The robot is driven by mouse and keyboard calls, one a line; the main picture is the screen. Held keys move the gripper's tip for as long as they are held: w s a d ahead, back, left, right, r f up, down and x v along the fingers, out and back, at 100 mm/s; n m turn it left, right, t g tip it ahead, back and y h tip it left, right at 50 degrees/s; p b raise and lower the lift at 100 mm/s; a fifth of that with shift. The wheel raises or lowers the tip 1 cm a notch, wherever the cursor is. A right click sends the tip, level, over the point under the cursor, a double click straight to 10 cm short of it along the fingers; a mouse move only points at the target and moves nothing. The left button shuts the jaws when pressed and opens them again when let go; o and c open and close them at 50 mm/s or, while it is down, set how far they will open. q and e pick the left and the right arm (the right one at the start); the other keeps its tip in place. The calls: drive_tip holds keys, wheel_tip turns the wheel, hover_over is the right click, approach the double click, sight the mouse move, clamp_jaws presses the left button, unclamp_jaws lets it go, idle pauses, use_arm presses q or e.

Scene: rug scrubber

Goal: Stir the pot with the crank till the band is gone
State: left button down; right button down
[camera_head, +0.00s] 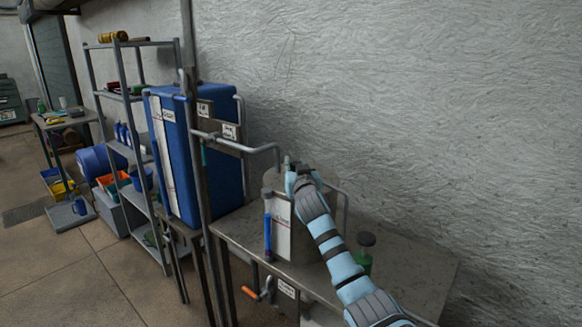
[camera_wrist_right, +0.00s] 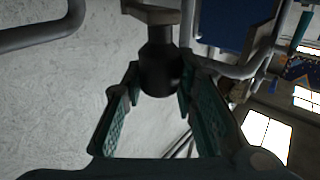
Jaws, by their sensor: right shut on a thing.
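The pot (camera_head: 273,182) is a grey cylinder on the metal bench, with a white label panel (camera_head: 281,230) and an upright blue tube (camera_head: 267,236) on its front. My right gripper (camera_head: 291,172) is over the top of the pot. In the right wrist view its two green-padded fingers (camera_wrist_right: 160,88) are on either side of the dark knob of the crank (camera_wrist_right: 160,62), shut on it. The knob joins a grey bar (camera_wrist_right: 152,14). My arm hides part of the pot and most of the crank in the head view. I cannot make out a band.
A pipe (camera_head: 255,150) runs beside the pot top. A green bottle (camera_head: 363,262) stands right of the pot on the bench (camera_head: 420,275). An orange handle (camera_head: 250,292) hangs below the bench. A large blue tank (camera_head: 175,150) and a shelf rack (camera_head: 125,100) stand left.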

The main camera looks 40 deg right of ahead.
drive_tip(key=shift+s+d+r, duration=0.2)
drive_tip(key=shift+s+d, duration=0.1)
drive_tip(key=shift+d, duration=0.15)
drive_tip(key=c, duration=1.5)
unclamp_jaws()
drive_tip(key=shift+c, duration=0.2)
drive_tip(key=o, duration=0.3)
drive_tip(key=shift+w+f, duration=0.3)
drive_tip(key=shift+w, duration=0.05)
drive_tip(key=v, duration=1.2)
